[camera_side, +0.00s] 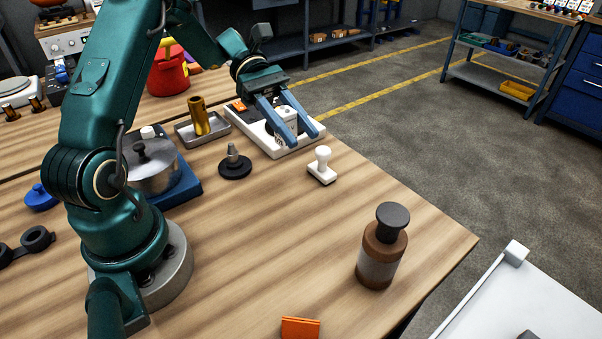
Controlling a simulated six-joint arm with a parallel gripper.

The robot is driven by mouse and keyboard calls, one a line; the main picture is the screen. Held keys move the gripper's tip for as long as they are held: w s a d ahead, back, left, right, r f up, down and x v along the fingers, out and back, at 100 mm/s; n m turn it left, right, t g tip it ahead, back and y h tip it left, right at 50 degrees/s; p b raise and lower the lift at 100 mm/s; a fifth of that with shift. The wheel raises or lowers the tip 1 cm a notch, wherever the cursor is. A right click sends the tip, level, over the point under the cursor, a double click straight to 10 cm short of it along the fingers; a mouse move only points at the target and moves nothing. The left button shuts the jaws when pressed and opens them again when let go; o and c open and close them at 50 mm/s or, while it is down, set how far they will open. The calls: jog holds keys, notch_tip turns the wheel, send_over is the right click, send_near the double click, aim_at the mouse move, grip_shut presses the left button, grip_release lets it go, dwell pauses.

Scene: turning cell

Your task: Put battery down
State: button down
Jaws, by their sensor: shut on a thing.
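The battery (286,121) is a small white block between the blue fingers of my gripper (304,138). My gripper is shut on it, at the near right part of a white tray-like base (272,150) with an orange patch on its far left part. The fingers hide part of the battery. I cannot tell whether the battery's underside touches the base.
A brass cylinder (199,116) stands in a metal tray (185,138) left of the base. A dark knob-like part (235,166) and a white stamp-like piece (322,166) stand in front. A brown bottle (382,250) is near the table's right edge. Bare wood lies between them.

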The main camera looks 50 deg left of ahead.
jog(key=x, duration=0.4)
jog(key=w+f+x, duration=0.1)
jog(key=x, duration=0.3)
jog(key=f+x, duration=0.1)
jog(key=x, duration=0.4)
jog(key=shift+w+a, duration=0.25)
jog(key=shift+a, duration=0.2)
jog(key=shift+f, duration=2)
jog(key=shift+f, duration=0.1)
jog(key=c, duration=0.5)
grip_release()
